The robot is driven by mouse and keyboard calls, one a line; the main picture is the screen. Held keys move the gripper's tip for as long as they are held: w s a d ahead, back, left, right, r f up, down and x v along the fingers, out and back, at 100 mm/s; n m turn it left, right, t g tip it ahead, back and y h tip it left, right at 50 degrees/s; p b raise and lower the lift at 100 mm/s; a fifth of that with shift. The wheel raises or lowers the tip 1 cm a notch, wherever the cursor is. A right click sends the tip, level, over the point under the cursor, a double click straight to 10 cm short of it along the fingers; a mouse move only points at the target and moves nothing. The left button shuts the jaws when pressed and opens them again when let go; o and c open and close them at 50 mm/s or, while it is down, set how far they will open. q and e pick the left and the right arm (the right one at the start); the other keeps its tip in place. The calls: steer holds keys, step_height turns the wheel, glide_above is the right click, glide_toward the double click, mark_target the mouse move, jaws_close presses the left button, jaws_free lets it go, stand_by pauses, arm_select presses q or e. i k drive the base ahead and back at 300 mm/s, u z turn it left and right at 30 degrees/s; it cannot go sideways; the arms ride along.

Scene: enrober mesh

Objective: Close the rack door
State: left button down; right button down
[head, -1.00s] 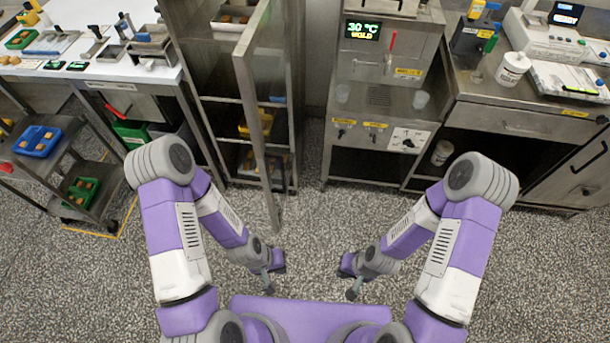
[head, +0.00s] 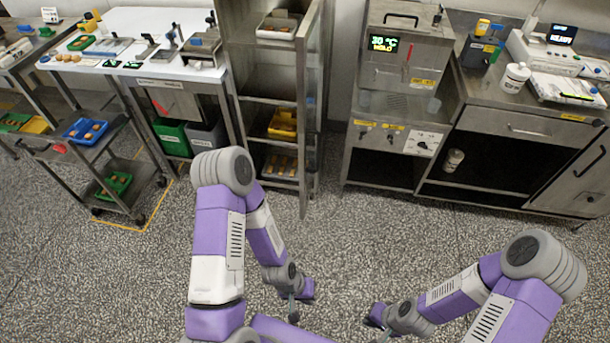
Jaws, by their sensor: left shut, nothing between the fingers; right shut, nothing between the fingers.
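The steel rack (head: 237,110) stands left of centre in the head view, with trays on its shelves. Its rack door (head: 307,110) is open, hinged at the right side and sticking out toward me, seen nearly edge-on. My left gripper (head: 298,305) is shut and empty, low over the floor in front of the rack. My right gripper (head: 378,325) is shut and empty, low to the right of it. Neither gripper touches the door.
A steel machine with a green display (head: 382,43) stands right of the rack. A steel counter (head: 510,122) is further right. A white-topped table (head: 150,68) and a trolley (head: 130,195) stand left. The speckled floor (head: 130,280) in front is clear.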

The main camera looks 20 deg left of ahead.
mark_target(302, 36)
steer(key=u, duration=0.85)
steer(key=i, duration=0.95)
